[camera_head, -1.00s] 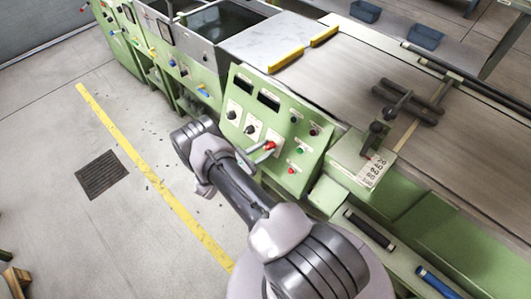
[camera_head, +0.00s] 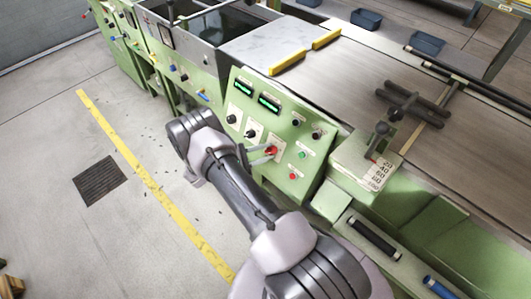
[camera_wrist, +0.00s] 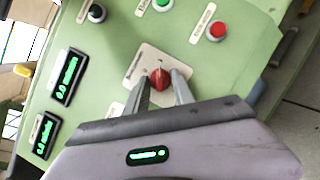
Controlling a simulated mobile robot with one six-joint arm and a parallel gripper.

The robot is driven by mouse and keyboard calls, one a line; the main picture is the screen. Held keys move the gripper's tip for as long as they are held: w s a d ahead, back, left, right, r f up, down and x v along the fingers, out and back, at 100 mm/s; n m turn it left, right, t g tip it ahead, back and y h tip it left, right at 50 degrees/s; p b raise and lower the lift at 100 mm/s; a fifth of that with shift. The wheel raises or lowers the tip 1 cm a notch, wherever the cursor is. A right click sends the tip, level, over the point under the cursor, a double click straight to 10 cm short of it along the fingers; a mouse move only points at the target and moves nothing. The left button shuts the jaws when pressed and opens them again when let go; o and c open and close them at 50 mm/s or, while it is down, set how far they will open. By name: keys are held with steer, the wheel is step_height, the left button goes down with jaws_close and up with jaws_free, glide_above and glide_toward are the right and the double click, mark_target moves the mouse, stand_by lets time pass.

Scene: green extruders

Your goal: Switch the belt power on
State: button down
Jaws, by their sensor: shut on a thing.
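The green control panel (camera_head: 238,128) stands in front of the belt (camera_head: 375,62). A red rotary knob (camera_wrist: 160,79) on a pale square plate sits between the two fingers of my gripper (camera_wrist: 162,82) in the wrist view. The fingers are closed on its sides. In the head view the red knob (camera_head: 272,150) shows at the fingertips of my gripper (camera_head: 266,154). Two displays (camera_head: 269,104) on the panel are lit green. They also show lit in the wrist view (camera_wrist: 66,77), with digits. The knob's label is too blurred to read.
Green (camera_head: 301,154) and red (camera_head: 293,176) buttons and several black knobs (camera_head: 318,134) are close to the red knob. A lever (camera_head: 381,131) with a number scale stands to the right. Open floor with a yellow line (camera_head: 150,180) lies to the left.

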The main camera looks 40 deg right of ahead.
stand_by(0.4)
steer(key=c, duration=1.1)
jaws_free()
steer(key=p+v, duration=0.2)
steer(key=v, duration=1.5)
steer(key=shift+a+p, duration=0.2)
steer(key=shift+p, duration=0.2)
